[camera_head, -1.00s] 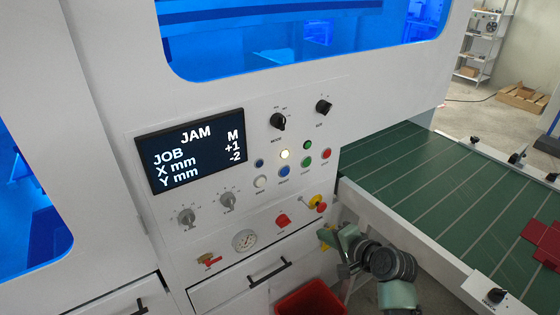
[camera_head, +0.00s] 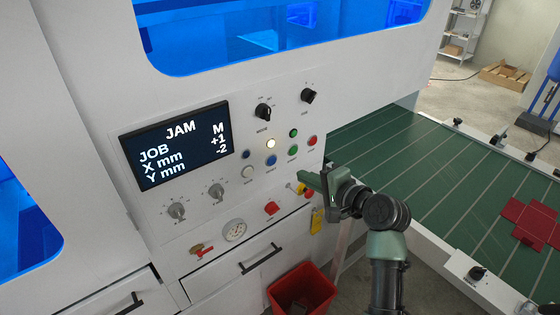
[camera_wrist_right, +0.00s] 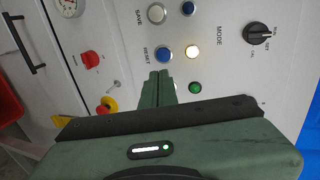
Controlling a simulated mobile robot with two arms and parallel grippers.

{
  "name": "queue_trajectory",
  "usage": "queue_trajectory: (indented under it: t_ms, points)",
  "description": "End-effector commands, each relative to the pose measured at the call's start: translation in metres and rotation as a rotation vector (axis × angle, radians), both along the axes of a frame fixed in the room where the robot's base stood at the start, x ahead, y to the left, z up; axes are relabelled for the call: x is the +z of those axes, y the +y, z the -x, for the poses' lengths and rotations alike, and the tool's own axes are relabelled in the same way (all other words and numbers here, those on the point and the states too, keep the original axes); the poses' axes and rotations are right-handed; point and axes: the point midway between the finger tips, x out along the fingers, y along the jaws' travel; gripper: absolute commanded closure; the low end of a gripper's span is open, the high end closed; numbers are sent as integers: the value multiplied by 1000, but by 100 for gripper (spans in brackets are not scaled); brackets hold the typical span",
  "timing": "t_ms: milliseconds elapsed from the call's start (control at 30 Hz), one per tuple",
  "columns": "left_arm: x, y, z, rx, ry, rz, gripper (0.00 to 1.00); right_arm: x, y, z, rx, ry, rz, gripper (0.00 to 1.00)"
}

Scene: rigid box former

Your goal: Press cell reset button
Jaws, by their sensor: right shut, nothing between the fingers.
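The blue reset button (camera_head: 271,160) sits in the lower button row of the white control panel. In the right wrist view the blue button (camera_wrist_right: 163,53) has the label RESET beside it. My right gripper (camera_head: 302,178) is in front of the panel, below and right of the blue button. Its green fingers are shut and empty. In the wrist view its fingertips (camera_wrist_right: 159,74) appear just short of the blue button, with a small gap in the picture. The display (camera_head: 175,143) reads JAM, JOB, X mm and Y mm. My left gripper is not in view.
Close to the blue button are a white button (camera_head: 248,172), a green button (camera_head: 293,150), a red button (camera_head: 312,141) and a lit button (camera_head: 271,143). A red bin (camera_head: 302,288) stands below. A green conveyor (camera_head: 400,165) with a red flat piece (camera_head: 530,222) lies to the right.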

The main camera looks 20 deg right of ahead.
Motion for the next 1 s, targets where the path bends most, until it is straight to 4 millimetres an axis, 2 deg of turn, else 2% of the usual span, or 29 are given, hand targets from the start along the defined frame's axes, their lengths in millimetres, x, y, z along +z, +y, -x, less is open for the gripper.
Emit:
queue_trajectory:
  t_ms: [300,500,700,1000]
  points:
    - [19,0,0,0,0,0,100,-18,24,-63,2,2,-4,100]
    - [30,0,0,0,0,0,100,-19,33,-90,1,0,-1,100]
    - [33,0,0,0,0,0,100,-21,37,-101,0,0,-1,100]
    - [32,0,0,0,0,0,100,-22,37,-101,-1,0,-1,100]
